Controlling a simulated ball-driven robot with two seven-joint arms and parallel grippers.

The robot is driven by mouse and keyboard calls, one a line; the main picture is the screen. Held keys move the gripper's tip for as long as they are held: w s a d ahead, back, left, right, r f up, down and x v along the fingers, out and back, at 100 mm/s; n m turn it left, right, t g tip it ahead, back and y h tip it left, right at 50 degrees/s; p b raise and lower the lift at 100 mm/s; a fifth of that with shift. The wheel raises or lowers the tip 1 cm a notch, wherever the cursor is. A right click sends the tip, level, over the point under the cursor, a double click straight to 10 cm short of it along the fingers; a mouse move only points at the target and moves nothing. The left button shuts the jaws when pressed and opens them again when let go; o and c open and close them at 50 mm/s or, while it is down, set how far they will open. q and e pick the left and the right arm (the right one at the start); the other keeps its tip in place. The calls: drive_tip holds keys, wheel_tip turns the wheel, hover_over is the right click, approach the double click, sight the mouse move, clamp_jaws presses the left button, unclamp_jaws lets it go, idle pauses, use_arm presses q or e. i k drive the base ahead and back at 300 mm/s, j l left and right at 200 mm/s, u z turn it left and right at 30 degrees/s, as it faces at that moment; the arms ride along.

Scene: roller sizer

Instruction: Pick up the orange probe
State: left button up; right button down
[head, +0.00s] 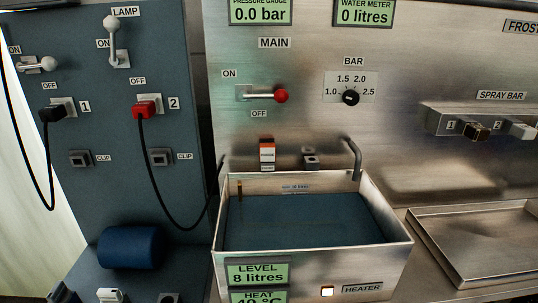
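No plainly recognisable orange probe shows. A small upright block with orange and white bands (267,154) sits at the steel panel, just behind the water tank; I cannot tell whether it is the probe. A thin brownish upright piece (240,190) shows inside the tank at its back left corner. Neither of my grippers is in view.
The water-filled steel tank (402,241) stands at the centre, with a bent spout (354,160) over its back right. A shallow empty steel tray (470,250) lies to the right. A blue cylinder (130,247) lies at lower left, below the hanging cables of the red plug (145,110) and black plug (51,114).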

sight(267, 150)
drive_tip(key=j, duration=1.8)
drive_tip(key=i+z, duration=0.05)
drive_tip(key=i, duration=0.05)
